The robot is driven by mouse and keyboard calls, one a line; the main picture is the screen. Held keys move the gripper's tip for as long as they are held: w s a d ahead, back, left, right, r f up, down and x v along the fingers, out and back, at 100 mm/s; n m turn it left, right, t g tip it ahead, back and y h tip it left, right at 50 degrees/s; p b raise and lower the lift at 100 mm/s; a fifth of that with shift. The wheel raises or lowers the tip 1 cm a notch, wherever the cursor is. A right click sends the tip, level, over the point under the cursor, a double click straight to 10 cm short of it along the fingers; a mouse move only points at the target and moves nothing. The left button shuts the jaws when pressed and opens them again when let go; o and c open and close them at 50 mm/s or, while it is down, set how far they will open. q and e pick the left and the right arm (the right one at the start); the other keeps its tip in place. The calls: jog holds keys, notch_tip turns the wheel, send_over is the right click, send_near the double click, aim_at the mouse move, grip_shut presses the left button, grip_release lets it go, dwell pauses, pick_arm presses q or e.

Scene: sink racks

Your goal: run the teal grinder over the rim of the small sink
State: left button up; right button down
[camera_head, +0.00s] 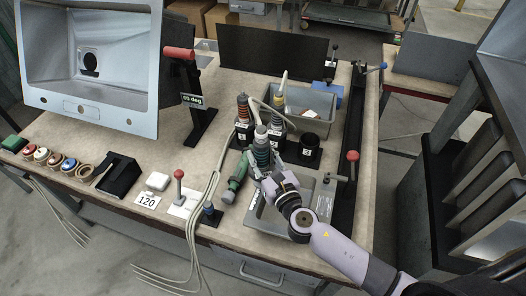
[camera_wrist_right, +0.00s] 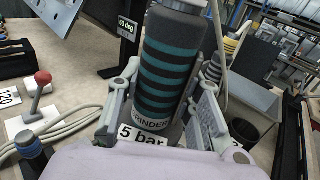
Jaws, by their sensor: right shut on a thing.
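The teal grinder (camera_head: 262,151) has dark and teal bands and a grey top, and stands roughly upright in my right gripper (camera_head: 268,176). The right wrist view shows the grinder (camera_wrist_right: 168,62) large, between the two fingers of the right gripper (camera_wrist_right: 160,112), which are shut on it. Its lower end carries a "GRINDER" label, with a "5 bar" label just below. A grey panel-like fixture (camera_head: 263,218), perhaps the small sink, lies under the right gripper, partly hidden by my arm. I cannot tell whether the grinder touches anything beneath. My left gripper is out of view.
Behind the grinder stand an orange-banded tool (camera_head: 243,108), another banded tool (camera_head: 278,123) and an empty black holder (camera_head: 309,145). A green tool (camera_head: 236,177) lies left of the gripper. A large sink (camera_head: 90,55) is tilted at the left. Hoses (camera_head: 207,190) hang over the front edge.

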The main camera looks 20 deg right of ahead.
jog(key=shift+s+a+r, duration=0.15)
jog(key=shift+s+a, duration=0.55)
jog(key=shift+s, duration=0.3)
jog(key=shift+s+a, duration=1.5)
jog(key=shift+s, duration=0.75)
notch_tip(320, 180, up, 7)
jog(key=p, duration=0.7)
jog(key=shift+w, duration=0.1)
